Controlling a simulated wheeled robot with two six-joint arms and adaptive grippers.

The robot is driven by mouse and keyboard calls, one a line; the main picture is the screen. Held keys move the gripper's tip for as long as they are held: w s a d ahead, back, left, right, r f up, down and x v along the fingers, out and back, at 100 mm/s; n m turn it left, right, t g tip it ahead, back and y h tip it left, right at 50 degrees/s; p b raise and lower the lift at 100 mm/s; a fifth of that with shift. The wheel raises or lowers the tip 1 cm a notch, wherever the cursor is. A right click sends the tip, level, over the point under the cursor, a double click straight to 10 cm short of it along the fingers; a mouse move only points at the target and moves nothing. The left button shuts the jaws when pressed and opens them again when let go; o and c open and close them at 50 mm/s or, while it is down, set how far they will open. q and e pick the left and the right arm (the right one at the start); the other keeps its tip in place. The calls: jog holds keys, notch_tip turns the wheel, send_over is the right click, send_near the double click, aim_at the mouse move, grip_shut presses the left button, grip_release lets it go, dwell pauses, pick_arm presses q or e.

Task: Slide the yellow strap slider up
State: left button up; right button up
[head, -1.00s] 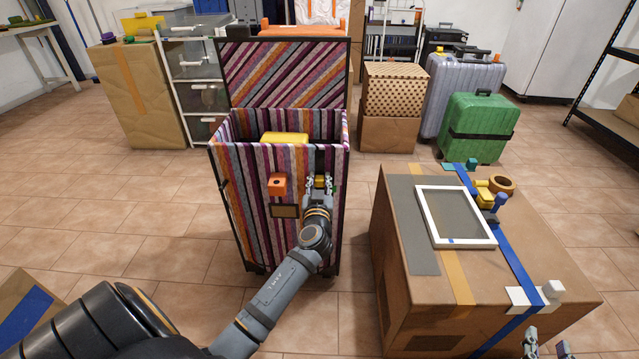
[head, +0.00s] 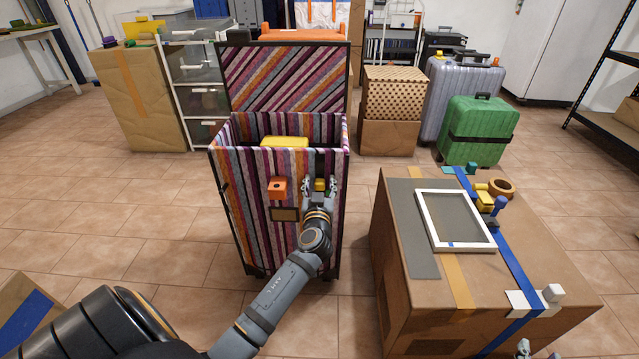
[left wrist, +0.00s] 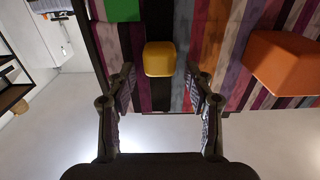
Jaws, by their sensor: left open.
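The yellow strap slider (head: 320,184) is a small block on the front of a striped fabric hamper, right of an orange block. My left gripper (head: 320,188) is open in front of it, one finger on each side. In the left wrist view the yellow slider (left wrist: 160,59) lies beyond and between the open fingertips (left wrist: 160,82), with visible gaps on both sides. It sits over a dark vertical stripe that may be its strap. My right gripper (head: 538,350) shows only as two separated fingertips at the bottom edge; the rest is cut off.
The striped hamper (head: 245,215) has its lid up and a yellow thing (head: 285,142) inside. The orange block (head: 277,187) is on its front, beside the slider. A cardboard box (head: 400,300) with a white frame (head: 430,225) stands at right. Floor lies between them.

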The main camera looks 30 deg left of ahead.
pick_arm(q)
jog(key=v, duration=1.1)
jog(key=shift+s+d, duration=0.25)
jog(key=shift+s, duration=0.1)
